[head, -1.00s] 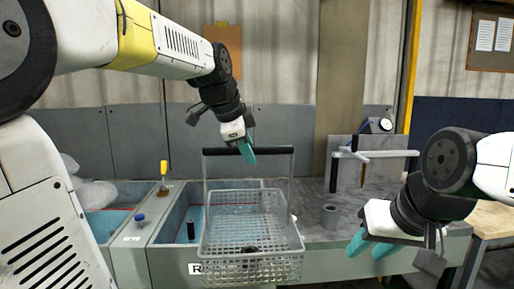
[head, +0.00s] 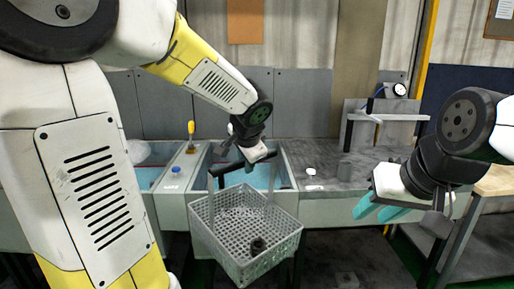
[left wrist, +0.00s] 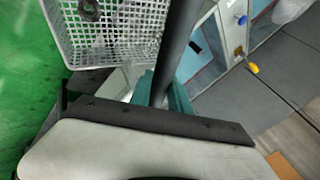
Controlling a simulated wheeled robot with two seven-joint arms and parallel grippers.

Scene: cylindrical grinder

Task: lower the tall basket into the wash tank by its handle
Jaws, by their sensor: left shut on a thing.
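The tall basket (head: 222,243) is a light grey mesh box with a dark part (head: 257,246) inside. It hangs tilted in front of the tanks, its bottom apart from any support that I can see. My left gripper (head: 247,163) is shut on its dark handle bar. The left wrist view shows the bar (left wrist: 181,40) between the teal fingers (left wrist: 165,94), with the basket (left wrist: 110,38) beside it. A tank with blue liquid (head: 262,178) is behind the handle; another tank (head: 152,178) is left of it. No label is readable now. My right gripper (head: 378,210) is open and empty.
A yellow-handled tool (head: 191,132) and a blue knob (head: 176,169) are on the ledge between the tanks. Floor in front is clear.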

